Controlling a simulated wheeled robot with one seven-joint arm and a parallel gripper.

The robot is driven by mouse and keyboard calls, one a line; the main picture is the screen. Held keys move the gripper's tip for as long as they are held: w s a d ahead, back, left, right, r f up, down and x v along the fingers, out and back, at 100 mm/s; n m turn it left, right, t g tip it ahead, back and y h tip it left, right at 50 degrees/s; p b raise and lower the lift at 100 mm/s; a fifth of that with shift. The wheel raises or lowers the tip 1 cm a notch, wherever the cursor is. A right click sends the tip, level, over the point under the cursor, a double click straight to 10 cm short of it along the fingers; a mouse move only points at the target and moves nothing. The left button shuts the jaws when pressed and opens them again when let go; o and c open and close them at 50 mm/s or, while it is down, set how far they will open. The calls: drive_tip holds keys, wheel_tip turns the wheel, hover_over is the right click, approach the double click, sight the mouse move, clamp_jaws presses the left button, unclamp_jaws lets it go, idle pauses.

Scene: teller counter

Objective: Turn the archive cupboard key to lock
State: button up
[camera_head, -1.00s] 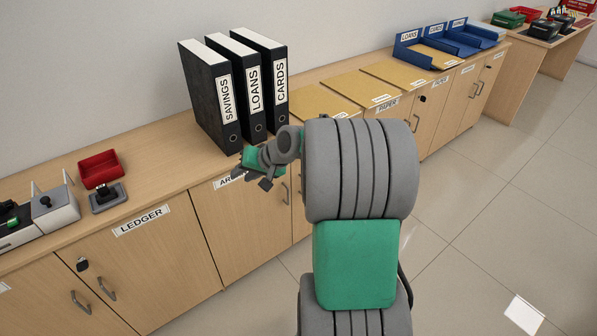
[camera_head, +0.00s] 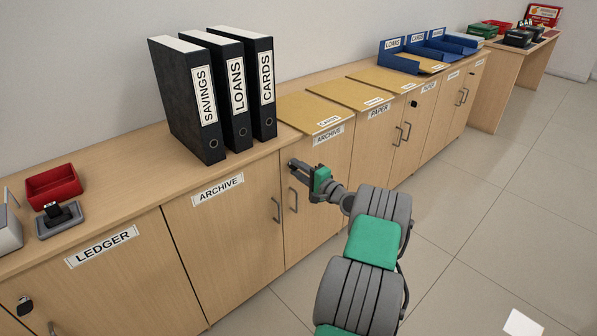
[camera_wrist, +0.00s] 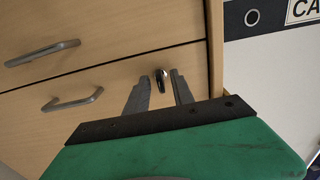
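The archive cupboard has two wooden doors, a left door (camera_head: 235,240) and a right door (camera_head: 318,190), each with an ARCHIVE label. In the wrist view a small dark key (camera_wrist: 161,82) with a bright metal spot sticks out near the top edge of a door. My gripper (camera_head: 293,165) is at the upper part of the right door, below the worktop edge. In the wrist view my gripper (camera_wrist: 160,84) is open, one finger on each side of the key, with gaps visible. In the head view the key is hidden by my gripper.
Door handles (camera_head: 276,209) stick out below my gripper. Black binders (camera_head: 238,95) stand on the worktop at the left, and yellow folders (camera_head: 313,111) lie on it just above my gripper. The ledger cupboard (camera_head: 110,285) is at the left.

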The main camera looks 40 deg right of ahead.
drive_tip(key=shift+c, duration=0.2)
clamp_jaws()
idle(0.3)
